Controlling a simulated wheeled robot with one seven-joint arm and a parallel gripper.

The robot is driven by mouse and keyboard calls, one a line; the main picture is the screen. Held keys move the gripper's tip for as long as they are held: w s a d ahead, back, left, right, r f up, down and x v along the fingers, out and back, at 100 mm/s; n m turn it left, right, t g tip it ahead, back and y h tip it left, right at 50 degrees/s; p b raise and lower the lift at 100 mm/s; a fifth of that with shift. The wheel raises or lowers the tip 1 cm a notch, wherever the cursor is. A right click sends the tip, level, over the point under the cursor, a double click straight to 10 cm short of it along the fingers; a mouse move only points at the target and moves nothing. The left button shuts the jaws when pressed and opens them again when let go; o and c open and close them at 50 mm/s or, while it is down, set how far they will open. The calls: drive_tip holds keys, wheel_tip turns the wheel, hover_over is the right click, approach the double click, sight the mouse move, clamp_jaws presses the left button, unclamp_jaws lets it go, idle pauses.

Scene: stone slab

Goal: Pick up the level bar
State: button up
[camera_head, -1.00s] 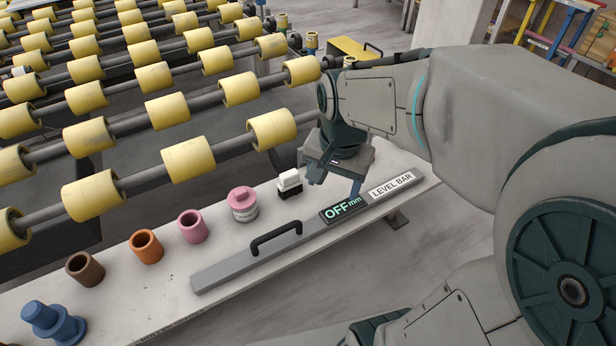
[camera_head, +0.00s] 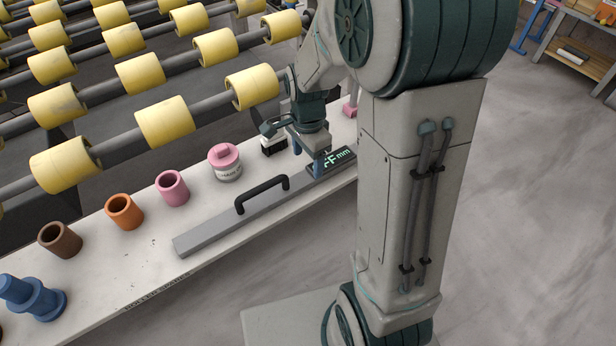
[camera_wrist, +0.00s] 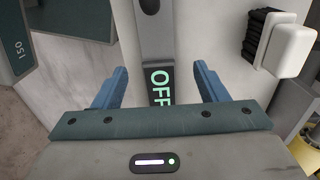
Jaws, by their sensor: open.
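The level bar (camera_head: 218,227) is a long grey bar with a black arched handle (camera_head: 262,190) and a dark display reading OFF mm. My gripper (camera_head: 308,163) is over the display end, right of the handle. In the wrist view, the bar (camera_wrist: 155,40) runs between the two blue fingers of my gripper (camera_wrist: 160,88), with a gap on each side. The fingers are open and hold nothing.
A white-handled black brush (camera_wrist: 285,45) stands close beside the bar. A pink-lidded jar (camera_head: 225,163), pink (camera_head: 172,188), orange (camera_head: 124,212) and brown (camera_head: 60,240) cylinders and a blue stepped piece (camera_head: 32,298) line the bench (camera_head: 130,275). Yellow rollers (camera_head: 165,122) run behind.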

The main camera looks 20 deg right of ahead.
sight(308, 175)
drive_tip(key=shift+s+f+b, duration=0.1)
drive_tip(key=shift+f+b, duration=0.2)
drive_tip(key=shift+f, duration=2.5)
clamp_jaws()
drive_tip(key=shift+r, duration=0.15)
